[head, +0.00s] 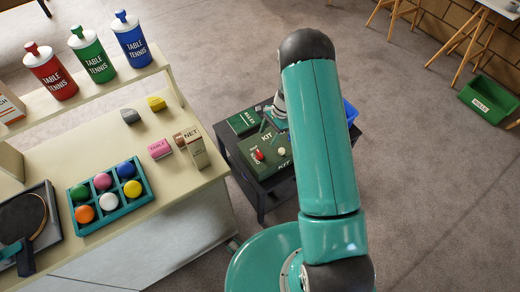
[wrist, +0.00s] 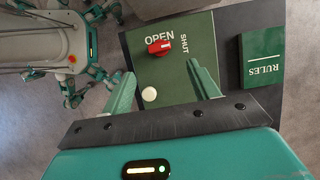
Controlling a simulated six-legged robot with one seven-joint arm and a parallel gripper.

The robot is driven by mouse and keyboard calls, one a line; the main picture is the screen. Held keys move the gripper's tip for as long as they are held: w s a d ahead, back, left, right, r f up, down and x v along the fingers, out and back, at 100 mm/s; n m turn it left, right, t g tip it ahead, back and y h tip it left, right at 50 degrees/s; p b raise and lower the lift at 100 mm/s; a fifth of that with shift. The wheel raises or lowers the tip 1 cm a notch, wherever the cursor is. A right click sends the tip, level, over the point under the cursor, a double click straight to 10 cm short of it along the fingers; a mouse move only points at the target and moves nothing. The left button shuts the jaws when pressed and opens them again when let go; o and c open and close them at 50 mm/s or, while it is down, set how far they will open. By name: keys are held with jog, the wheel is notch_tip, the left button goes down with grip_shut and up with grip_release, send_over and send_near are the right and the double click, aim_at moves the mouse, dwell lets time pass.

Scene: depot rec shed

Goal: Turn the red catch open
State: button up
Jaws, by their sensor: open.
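The red catch (wrist: 159,48) sits on the lid of the dark green kit box (wrist: 178,25), between the printed words OPEN and SHUT. Its long side lies across the wrist view, and its white mark is at the end towards SHUT. A round white knob (wrist: 149,94) is on the same lid. My gripper (wrist: 161,80) is open above the lid, its fingers apart and empty; the catch shows beyond the fingertips. In the head view the catch (head: 259,155) and box (head: 286,166) show left of my arm, which hides part of the box's surroundings.
The box stands on a low dark table (head: 234,160). A green RULES box (head: 243,121) lies beside it, and a blue bin (head: 350,112) is partly behind my arm. A cream counter (head: 110,139) with bottles and balls stands left.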

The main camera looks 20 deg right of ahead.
aim_at(260, 153)
jog(key=x, duration=1)
jog(key=shift+c, duration=0.4)
jog(key=c, duration=0.9)
